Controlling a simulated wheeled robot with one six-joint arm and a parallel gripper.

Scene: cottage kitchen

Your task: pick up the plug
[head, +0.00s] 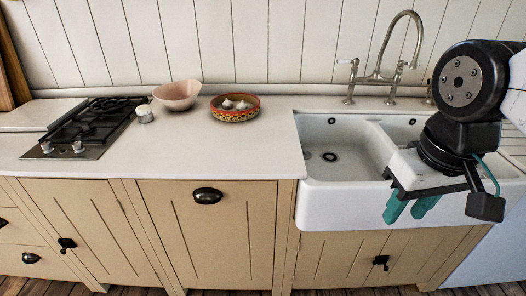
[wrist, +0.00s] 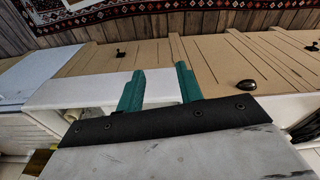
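A dark round piece (head: 329,156) sits at the drain in the floor of the left sink basin. I cannot tell whether it is the plug or the open drain. A smaller dark spot (head: 308,154) lies just left of it, too small to make out. My gripper (head: 410,207) hangs in front of the right part of the sink, its teal fingers pointing down. The fingers are apart with nothing between them; the gap also shows in the wrist view (wrist: 160,72). My arm hides part of the right basin. No plug is clear in the wrist view.
The white double sink (head: 340,200) has a bridge tap (head: 378,77) behind it. Left on the counter (head: 215,150) are a patterned bowl of garlic (head: 235,115), a pink bowl (head: 178,95), a small jar (head: 145,114) and a gas hob (head: 92,125). The counter's front is clear.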

